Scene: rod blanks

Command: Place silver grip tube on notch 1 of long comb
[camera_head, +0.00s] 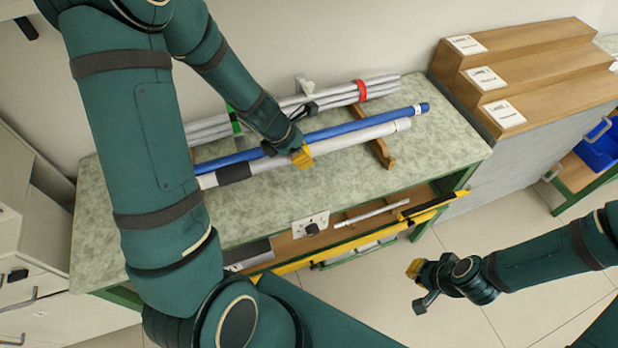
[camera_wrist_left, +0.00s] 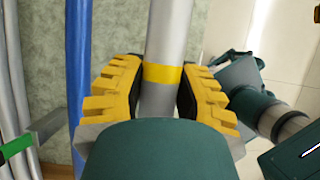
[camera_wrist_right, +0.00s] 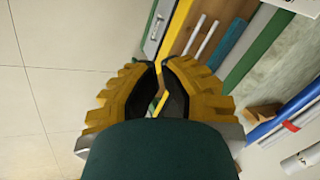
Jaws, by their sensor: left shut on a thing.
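The silver grip tube (camera_head: 275,157) has a dark grip sleeve near its left end and a yellow band that shows in the left wrist view (camera_wrist_left: 162,74). My left gripper (camera_head: 301,156) is shut on it around the yellow band. The tube crosses over the wooden comb (camera_head: 386,157) on the right; I cannot tell whether it touches. A blue tube (camera_head: 345,128) lies just behind it. The comb's notches are mostly hidden under the tubes. My right gripper (camera_head: 414,276) is away from the bench over the floor, with only a narrow gap between its fingertips.
Bundled grey tubes with a red band (camera_head: 361,91) and a green band lie at the bench's back. A wooden stepped rack (camera_head: 530,75) stands right. An open drawer or shelf (camera_head: 370,216) holds a white rod. The bench top (camera_head: 270,205) in front is mostly clear.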

